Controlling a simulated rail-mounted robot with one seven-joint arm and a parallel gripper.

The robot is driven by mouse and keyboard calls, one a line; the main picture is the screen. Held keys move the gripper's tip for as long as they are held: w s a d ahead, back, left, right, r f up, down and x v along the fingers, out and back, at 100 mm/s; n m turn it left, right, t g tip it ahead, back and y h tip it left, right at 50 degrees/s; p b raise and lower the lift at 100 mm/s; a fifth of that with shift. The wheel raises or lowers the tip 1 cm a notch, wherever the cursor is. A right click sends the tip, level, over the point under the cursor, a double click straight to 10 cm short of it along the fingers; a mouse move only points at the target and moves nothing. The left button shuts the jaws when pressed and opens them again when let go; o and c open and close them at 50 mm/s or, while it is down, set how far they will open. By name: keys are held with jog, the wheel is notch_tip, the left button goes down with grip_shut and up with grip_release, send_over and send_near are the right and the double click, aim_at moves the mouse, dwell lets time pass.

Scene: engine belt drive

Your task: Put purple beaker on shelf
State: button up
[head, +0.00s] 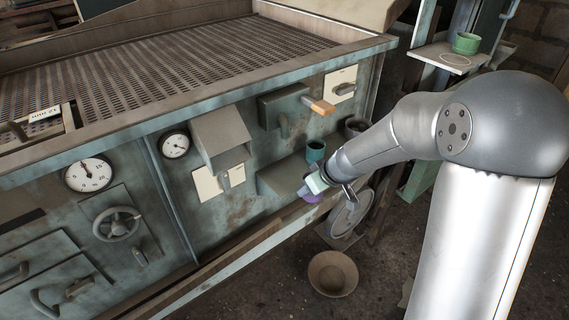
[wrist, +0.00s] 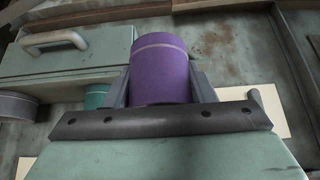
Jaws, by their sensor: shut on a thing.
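The purple beaker (wrist: 160,75) is between the two fingers of my gripper (wrist: 158,95) in the wrist view, and the fingers are shut on it. In the head view a small part of the purple beaker (head: 311,197) shows at the end of my gripper (head: 313,187), by the front of the machine; the gripper hides most of it. The shelf (head: 480,56) is at the upper right of the head view, with a green beaker (head: 466,43) and a pale ring mark (head: 455,59) on it.
A teal beaker (head: 315,152) and a dark beaker (head: 355,127) stand near my gripper along the machine front. A protruding box (head: 222,138), an orange-tipped lever (head: 318,105) and a handwheel (head: 116,224) are on the panel. A brown bowl (head: 333,274) is on the floor below.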

jog(key=w+a+p, duration=0.1)
jog(key=w+a, duration=0.1)
jog(key=w+a+p, duration=0.1)
jog(key=w+a, duration=0.1)
jog(key=w, duration=0.1)
jog(key=shift+a+r, duration=0.1)
jog(key=shift+a, duration=0.15)
jog(key=w+a+p, duration=0.2)
jog(key=w+a, duration=0.1)
jog(key=shift+w, duration=0.1)
jog(key=shift+d+f, duration=0.15)
jog(key=shift+f, duration=0.25)
jog(key=shift+f, duration=0.2)
jog(key=o, duration=1)
jog(key=shift+c, duration=0.2)
jog(key=shift+r, duration=0.15)
